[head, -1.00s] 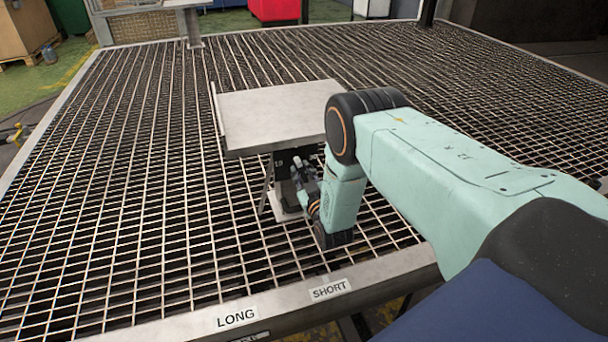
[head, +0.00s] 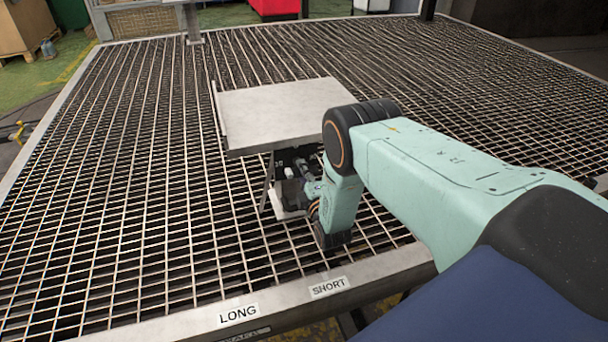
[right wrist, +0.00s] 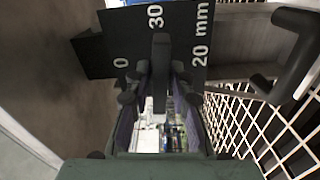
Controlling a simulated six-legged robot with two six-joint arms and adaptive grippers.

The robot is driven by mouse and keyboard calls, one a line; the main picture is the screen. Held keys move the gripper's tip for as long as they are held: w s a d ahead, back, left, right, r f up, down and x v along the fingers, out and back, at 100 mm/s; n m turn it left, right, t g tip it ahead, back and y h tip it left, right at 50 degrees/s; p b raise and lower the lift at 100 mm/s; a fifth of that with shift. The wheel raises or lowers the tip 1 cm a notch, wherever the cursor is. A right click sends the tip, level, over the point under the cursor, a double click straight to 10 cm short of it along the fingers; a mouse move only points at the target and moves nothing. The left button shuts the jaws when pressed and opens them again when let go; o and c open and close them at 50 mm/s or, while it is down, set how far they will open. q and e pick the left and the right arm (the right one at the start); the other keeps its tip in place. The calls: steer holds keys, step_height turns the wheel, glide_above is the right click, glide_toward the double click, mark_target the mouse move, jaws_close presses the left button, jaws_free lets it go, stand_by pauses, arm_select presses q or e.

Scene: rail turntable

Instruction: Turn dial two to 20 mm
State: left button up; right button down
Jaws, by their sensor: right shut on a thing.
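In the right wrist view a dark dial plate (right wrist: 185,20) carries the white marks 0, 30 and 20 mm. A dark upright dial handle (right wrist: 161,50) stands in front of it, its end near the 30 mark. My right gripper (right wrist: 158,88) is shut on this handle, one finger on each side. In the head view my right gripper (head: 303,172) is under the front edge of a small grey table (head: 280,112), where the dial is mostly hidden. No other dial can be told apart. My left gripper is not in view.
The small table stands on a wide metal grating (head: 130,190). The front rail (head: 290,305) bears LONG and SHORT labels. A dark curved bar (right wrist: 300,50) is at the right of the wrist view. The grating left of the table is clear.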

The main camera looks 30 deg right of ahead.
steer(key=n, duration=0.3)
steer(key=shift+c, duration=0.6)
jaws_free()
stand_by(0.4)
steer(key=shift+s, duration=0.1)
steer(key=p+v, duration=0.5)
steer(key=v, duration=0.4)
steer(key=shift+p, duration=0.3)
steer(key=shift+c, duration=0.5)
